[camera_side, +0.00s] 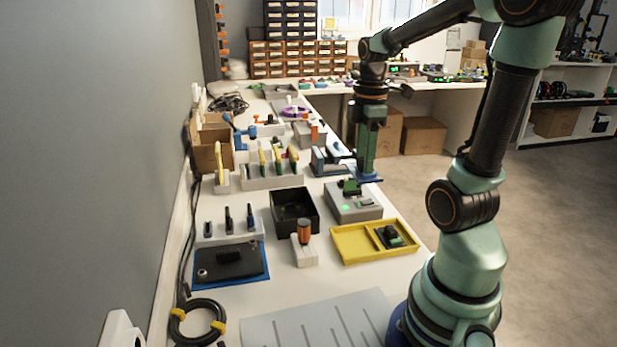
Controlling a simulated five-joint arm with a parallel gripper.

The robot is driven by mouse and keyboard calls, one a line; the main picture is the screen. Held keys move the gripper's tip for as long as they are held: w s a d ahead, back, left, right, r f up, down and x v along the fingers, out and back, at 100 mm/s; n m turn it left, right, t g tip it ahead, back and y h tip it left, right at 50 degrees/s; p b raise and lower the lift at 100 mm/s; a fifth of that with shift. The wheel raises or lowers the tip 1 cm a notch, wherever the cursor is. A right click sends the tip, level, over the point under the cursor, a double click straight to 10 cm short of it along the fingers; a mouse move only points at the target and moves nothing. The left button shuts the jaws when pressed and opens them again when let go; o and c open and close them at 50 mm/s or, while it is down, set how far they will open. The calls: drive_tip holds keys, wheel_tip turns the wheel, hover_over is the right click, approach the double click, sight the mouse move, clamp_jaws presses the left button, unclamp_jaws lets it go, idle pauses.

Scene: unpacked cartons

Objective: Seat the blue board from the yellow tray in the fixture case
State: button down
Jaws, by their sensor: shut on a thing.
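My gripper (366,168) points down and is shut on the blue board (372,179), a thin flat plate seen nearly edge-on. The board is held level, just above and behind the far right part of the grey fixture case (345,214). A gap between board and case is hard to judge from this angle. The yellow tray (349,258) lies nearer the camera. Its left compartment is empty; its right one holds a dark green and black part (392,236).
A black open bin (294,212) stands left of the case. An orange-handled tool in a white block (304,244) stands before it. A white rack with yellow-handled tools (270,176) is farther back. A grey slotted sheet (318,322) lies in front.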

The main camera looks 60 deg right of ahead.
idle(0.3)
drive_tip(key=w+f, duration=0.6)
drive_tip(key=w, duration=0.3)
drive_tip(key=w+f, duration=0.6)
drive_tip(key=w, duration=0.4)
drive_tip(key=shift+d, duration=0.35)
drive_tip(key=shift+f, duration=0.25)
drive_tip(key=shift+f, duration=0.35)
drive_tip(key=shift+f, duration=2.7)
drive_tip(key=shift+c, duration=1.9)
unclamp_jaws()
drive_tip(key=shift+f, duration=0.1)
